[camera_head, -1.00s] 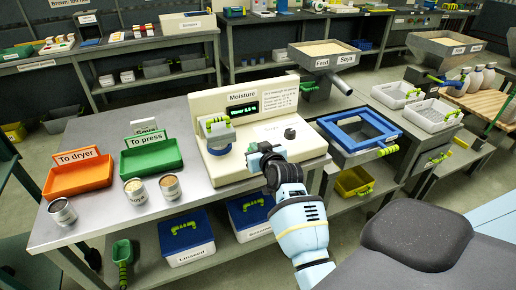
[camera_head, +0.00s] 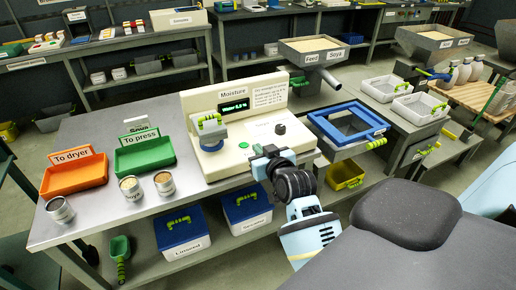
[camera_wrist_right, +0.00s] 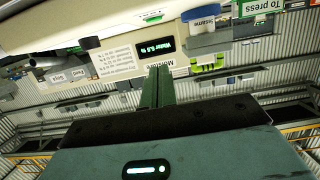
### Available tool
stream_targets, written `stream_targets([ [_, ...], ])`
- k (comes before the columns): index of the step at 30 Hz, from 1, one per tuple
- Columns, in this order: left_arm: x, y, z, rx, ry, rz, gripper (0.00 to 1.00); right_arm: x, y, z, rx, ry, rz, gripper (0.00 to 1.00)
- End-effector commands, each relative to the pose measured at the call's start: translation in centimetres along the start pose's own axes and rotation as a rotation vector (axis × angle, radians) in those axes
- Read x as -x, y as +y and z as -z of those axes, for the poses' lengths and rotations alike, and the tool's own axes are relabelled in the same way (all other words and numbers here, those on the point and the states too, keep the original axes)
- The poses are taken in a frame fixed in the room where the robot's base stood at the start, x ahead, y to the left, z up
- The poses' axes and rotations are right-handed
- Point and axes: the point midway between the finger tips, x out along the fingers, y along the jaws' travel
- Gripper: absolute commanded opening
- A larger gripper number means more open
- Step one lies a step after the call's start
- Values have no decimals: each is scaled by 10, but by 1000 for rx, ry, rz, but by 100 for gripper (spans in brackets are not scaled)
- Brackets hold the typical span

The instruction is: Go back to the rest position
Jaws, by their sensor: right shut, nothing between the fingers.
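My right gripper (camera_head: 268,158) is at the front edge of the cream moisture meter (camera_head: 222,163), over the bench edge. Its fingers are together and empty; they also show in the right wrist view (camera_wrist_right: 157,88). The meter has a lit green display (camera_head: 234,105), which shows in the right wrist view (camera_wrist_right: 169,47) too. A grey cup with a green handle (camera_head: 210,130) stands on the meter, apart from the gripper. My left gripper is not in view.
On the bench (camera_head: 110,222) are an orange tray (camera_head: 75,178), a green tray (camera_head: 146,157) and several small cans, one of them nearest the left edge (camera_head: 60,210). A blue-framed sieve (camera_head: 347,124) stands to the right. Lidded boxes (camera_head: 182,232) sit on the lower shelf.

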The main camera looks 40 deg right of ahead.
Motion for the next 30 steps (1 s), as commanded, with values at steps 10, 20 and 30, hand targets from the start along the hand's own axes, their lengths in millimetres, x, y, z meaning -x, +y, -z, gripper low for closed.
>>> stream_targets([
  [10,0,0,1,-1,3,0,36,0,0,0,0,1,0,0],
  [20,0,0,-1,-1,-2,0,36,0,0,0,0,1,0,0],
  [30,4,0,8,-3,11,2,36,26,-13,-55,62,-79,39,0],
])
